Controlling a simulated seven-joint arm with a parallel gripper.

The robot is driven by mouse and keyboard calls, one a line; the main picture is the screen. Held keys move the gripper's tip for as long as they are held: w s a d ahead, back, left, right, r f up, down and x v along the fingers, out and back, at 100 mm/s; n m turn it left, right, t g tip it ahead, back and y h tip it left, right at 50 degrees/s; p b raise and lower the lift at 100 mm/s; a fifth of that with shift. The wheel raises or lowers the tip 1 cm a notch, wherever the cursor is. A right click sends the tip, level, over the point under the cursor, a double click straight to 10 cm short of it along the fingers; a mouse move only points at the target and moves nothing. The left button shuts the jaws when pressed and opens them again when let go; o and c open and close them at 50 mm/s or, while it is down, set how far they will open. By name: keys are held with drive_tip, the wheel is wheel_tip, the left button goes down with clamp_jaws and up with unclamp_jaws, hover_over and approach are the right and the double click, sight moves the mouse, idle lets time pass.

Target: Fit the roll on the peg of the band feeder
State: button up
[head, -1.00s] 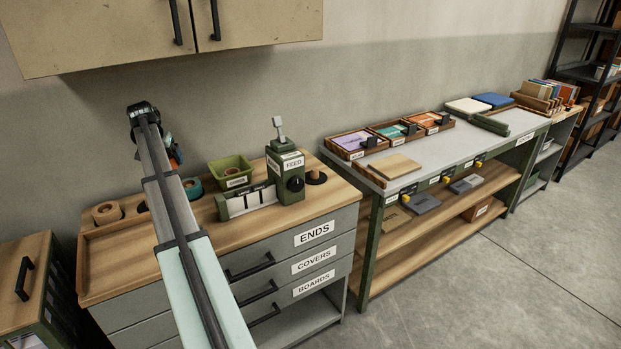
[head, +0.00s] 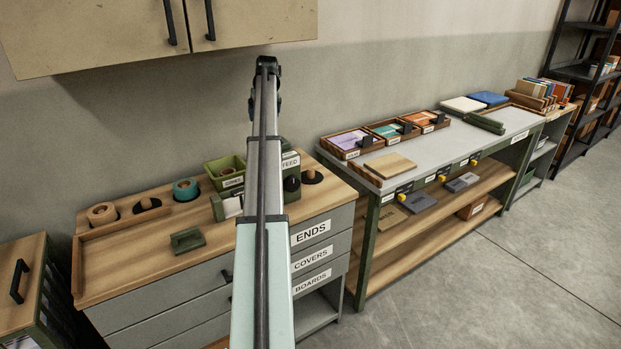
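The band feeder (head: 291,168) is a green box with a FEED label and a black knob, on the wooden top of the drawer cabinet. My arm covers its left part and top, so I cannot see its peg. A tan roll (head: 102,212) and a teal roll (head: 186,189) sit in dark round holders at the back left of the top. Between them a dark holder (head: 147,207) shows a brown knob or peg. My gripper is hidden behind my arm, so I cannot see whether it holds a roll.
A green bin (head: 225,170) stands left of the feeder. A small green block (head: 187,240) lies near the front edge. Another dark round holder (head: 312,178) is right of the feeder. A wall cabinet (head: 120,35) hangs above; a grey workbench (head: 440,155) stands right.

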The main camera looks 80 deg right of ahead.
drive_tip(key=s+d, duration=0.2)
drive_tip(key=s, duration=0.5)
hover_over(311, 169)
wheel_tip(311, 169, down, 9)
drive_tip(key=shift+a+f, duration=0.15)
drive_tip(key=shift+f, duration=4.75)
drive_tip(key=shift+f, duration=0.35)
drive_tip(key=o, duration=0.8)
drive_tip(key=v, duration=1.2)
drive_tip(key=shift+w+r, duration=0.1)
drive_tip(key=shift+r, duration=0.35)
